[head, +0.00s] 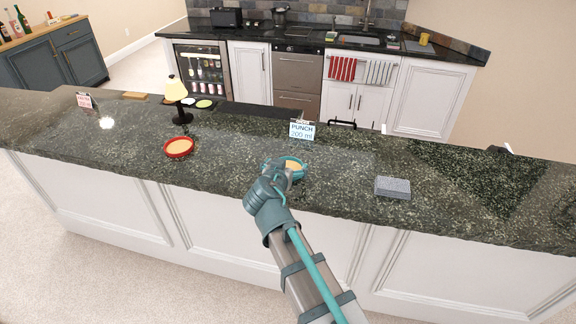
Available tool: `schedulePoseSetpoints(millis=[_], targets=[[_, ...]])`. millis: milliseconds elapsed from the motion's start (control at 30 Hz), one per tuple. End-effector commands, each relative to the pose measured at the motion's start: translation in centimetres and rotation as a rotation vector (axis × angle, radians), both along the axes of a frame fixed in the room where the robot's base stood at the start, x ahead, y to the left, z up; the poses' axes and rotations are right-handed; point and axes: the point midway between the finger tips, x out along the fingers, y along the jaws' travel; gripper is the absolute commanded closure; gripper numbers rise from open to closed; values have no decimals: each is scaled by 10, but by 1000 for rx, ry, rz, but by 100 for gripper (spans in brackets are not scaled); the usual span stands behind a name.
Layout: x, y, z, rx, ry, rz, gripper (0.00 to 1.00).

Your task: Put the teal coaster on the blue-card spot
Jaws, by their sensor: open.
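The teal coaster (298,164), round with a teal rim and a tan middle, lies on the dark granite bar top near the middle of the head view. My gripper (279,172) is open at its near left side and hides part of it. I cannot tell whether the fingers touch it. A small standing card (301,130) with blue print reading "PUNCH" stands behind the coaster, apart from it. No separate marking for a spot is clear at the card.
A red-rimmed coaster (179,147) lies to the left. A small lamp (177,92) stands behind it, and a card with red print (84,100) at the far left. A grey block (392,187) lies to the right. Bar top (235,150) is clear between the coasters.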

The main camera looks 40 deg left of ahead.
Motion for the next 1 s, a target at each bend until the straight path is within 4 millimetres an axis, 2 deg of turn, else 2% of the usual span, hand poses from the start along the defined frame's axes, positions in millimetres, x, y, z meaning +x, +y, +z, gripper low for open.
schedulePoseSetpoints(millis=[300,500,700,1000], targets=[[-56,-25,20,2,0,2,0],[-79,-34,32,1,1,1,0],[-88,-37,38,0,1,0,0],[-88,-37,38,-1,1,-1,0]])
